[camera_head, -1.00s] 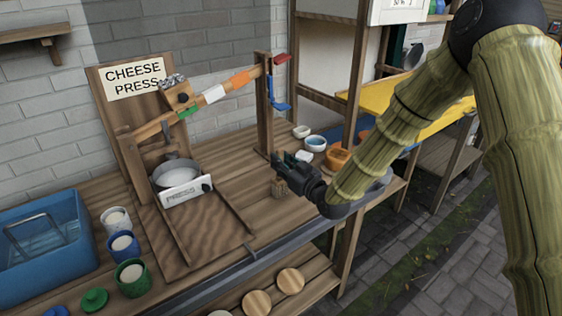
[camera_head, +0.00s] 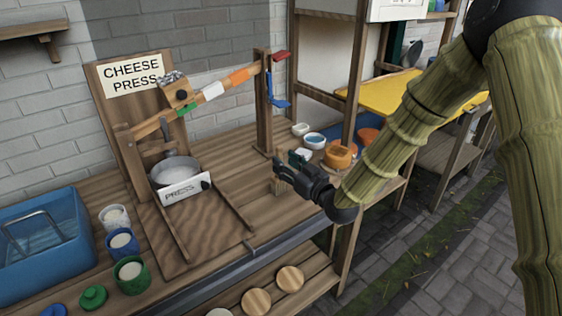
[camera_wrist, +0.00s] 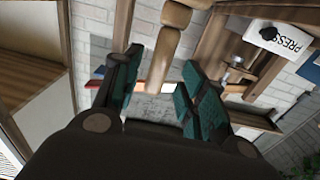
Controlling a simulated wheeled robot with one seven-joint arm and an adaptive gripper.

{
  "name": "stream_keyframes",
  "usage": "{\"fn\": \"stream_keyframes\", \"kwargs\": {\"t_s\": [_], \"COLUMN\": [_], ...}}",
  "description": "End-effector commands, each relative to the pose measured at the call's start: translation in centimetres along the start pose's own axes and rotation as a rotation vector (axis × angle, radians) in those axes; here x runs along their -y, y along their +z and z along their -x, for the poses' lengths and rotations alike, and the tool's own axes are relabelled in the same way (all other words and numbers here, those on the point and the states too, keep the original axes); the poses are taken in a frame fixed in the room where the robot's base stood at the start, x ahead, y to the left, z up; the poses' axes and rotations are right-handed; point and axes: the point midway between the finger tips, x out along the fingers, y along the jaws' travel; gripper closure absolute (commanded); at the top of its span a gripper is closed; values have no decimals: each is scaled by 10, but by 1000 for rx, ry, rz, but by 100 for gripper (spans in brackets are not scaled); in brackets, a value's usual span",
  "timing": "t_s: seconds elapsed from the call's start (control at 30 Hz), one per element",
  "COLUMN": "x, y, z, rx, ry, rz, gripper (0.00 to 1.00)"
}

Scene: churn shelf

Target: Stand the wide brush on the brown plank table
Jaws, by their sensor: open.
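My gripper (camera_head: 288,163) is open, low over the right part of the brown plank table (camera_head: 232,153). In the wrist view a turned wooden handle (camera_wrist: 164,50) lies between the open teal-padded fingers (camera_wrist: 155,85), with gaps on both sides. I cannot tell whether it is the wide brush's handle, or whether any finger touches it.
The cheese press (camera_head: 178,170) with its striped lever stands left of my gripper. Small bowls (camera_head: 315,140) and an orange pot (camera_head: 340,156) sit close behind and right. Cups (camera_head: 122,242) and a blue tub (camera_head: 40,245) stand at the left. Bare planks lie between press and gripper.

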Motion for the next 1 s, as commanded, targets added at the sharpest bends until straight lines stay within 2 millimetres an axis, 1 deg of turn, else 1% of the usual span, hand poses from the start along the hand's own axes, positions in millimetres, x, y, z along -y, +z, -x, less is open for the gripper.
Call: {"fn": "stream_keyframes", "kwargs": {"t_s": [0.03,0.1,0.3,0.5,0.7,1.0], "x": [-1,-1,-1,-1,-1,-1], "y": [2,2,1,1,0,0], "z": [10,24,58,81,88,89], "rx": [1,1,0,0,0,0], "ry": [2,2,2,2,1,1], "rz": [-1,0,0,1,1,1], "gripper": [58,58,58,58,58,58]}}
